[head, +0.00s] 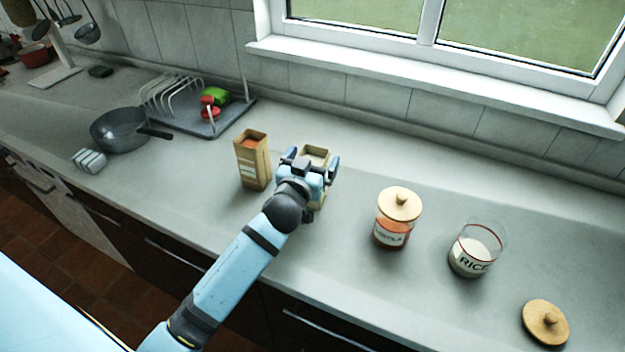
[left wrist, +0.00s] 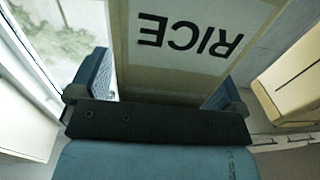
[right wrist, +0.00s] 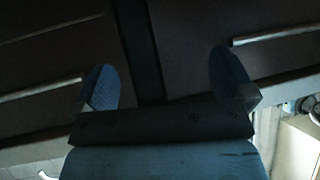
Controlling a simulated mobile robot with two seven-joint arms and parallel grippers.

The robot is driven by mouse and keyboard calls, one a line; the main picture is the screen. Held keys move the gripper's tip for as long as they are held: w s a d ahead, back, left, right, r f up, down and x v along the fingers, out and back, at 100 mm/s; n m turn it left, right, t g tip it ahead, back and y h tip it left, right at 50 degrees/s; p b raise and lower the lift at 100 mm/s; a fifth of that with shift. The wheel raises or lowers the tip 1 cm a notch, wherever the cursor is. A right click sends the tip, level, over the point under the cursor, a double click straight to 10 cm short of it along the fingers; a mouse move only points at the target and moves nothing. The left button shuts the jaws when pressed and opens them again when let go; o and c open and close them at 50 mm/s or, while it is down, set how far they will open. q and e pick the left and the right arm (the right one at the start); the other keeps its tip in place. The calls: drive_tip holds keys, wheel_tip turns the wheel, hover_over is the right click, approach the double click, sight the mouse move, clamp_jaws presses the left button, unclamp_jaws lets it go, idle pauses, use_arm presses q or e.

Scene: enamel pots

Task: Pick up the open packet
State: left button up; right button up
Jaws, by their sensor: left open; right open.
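A tan open-topped packet (head: 315,157) stands on the counter, partly hidden by my left gripper. In the left wrist view this packet (left wrist: 190,75) fills the middle, with a white label reading RICE upside down. My left gripper (head: 311,168) is open, its fingers on either side of the packet; I cannot tell whether they touch it. Another open packet (head: 252,162), with orange contents showing, stands just to its left. My right gripper (right wrist: 165,85) is open and empty in front of dark cabinet fronts, outside the head view.
To the right stand a lidded jar of orange contents (head: 392,232), a lidless RICE jar (head: 470,262) and a loose wooden lid (head: 545,323). A dish rack (head: 188,108) and a pan (head: 120,130) are at the left. The window wall runs behind.

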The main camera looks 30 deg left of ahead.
use_arm(q)
drive_tip(key=shift+c, duration=0.4)
drive_tip(key=c, duration=1.5)
